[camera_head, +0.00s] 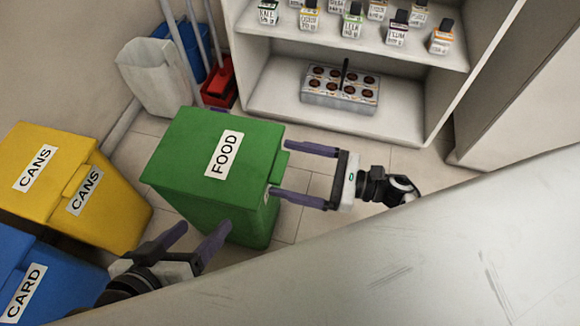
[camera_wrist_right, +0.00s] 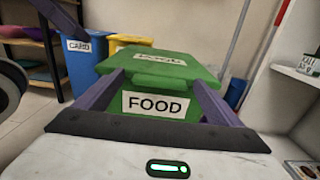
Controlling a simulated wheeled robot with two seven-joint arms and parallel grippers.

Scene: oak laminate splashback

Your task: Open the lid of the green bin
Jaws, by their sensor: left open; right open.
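The green bin (camera_head: 235,222) stands on the tiled floor with its green lid (camera_head: 190,150) shut; a FOOD label is on the lid. In the right wrist view the bin's front (camera_wrist_right: 180,128) with another FOOD label shows beyond my fingers, below the lid's front lip (camera_wrist_right: 158,80). My right gripper (camera_head: 276,168) is open and empty, its fingers pointing at the bin's right side near the lid's lip; I cannot tell whether they touch. My left gripper (camera_head: 202,229) is open and empty, in front of the bin's lower left part in the head view.
A yellow CANS bin (camera_head: 112,205) and a blue CARD bin (camera_head: 62,290) stand at the left. A white bin (camera_head: 150,80) and red dustpan (camera_head: 220,85) are behind. Shelves (camera_head: 290,110) with bottles stand at the back. A pale surface (camera_head: 400,270) fills the lower right.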

